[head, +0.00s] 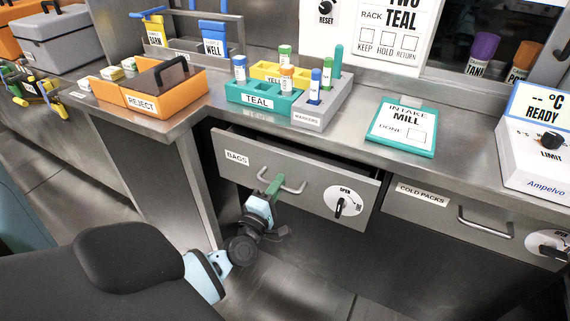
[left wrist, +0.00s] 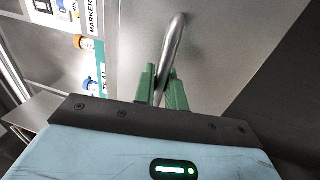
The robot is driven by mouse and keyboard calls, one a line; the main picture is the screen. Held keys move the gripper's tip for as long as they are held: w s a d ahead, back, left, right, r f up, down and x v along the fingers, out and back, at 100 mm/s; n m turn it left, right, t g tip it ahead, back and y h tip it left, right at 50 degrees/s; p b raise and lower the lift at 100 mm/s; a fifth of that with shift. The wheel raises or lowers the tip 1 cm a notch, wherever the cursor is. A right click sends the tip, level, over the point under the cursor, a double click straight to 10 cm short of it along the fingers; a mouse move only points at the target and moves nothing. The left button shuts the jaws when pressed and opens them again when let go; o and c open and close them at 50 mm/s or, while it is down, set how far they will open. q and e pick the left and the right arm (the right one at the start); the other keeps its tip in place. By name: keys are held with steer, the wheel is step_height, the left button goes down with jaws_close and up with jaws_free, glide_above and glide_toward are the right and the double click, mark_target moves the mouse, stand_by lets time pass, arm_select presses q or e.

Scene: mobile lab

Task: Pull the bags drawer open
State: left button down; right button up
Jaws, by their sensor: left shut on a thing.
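The bags drawer (head: 285,168) is a grey metal front with a BAGS label, under the counter. It stands partly out, with a dark gap above its front edge. Its bar handle (head: 293,188) also shows in the left wrist view (left wrist: 177,40). My right gripper is not in view.
The cold packs drawer (head: 440,207) is to the right, with its own handle and dial. On the counter above stand an orange reject bin (head: 128,98), a teal rack (head: 250,99), a grey marker rack (head: 325,112) and an intake mill card (head: 385,140).

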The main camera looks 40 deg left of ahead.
arm_select(q)
steer(key=r+p+v, duration=0.3)
steer(key=v, duration=1.5)
steer(key=shift+s+d+r, duration=0.15)
steer(key=shift+s+d, duration=0.05)
steer(key=shift+s, duration=0.5)
steer(key=c, duration=1.5)
jaws_free()
steer(key=shift+c, duration=0.2)
steer(key=v, duration=0.7)
steer(key=shift+s+b, duration=0.35)
steer(key=shift+s, duration=0.05)
steer(key=shift+d, duration=0.1)
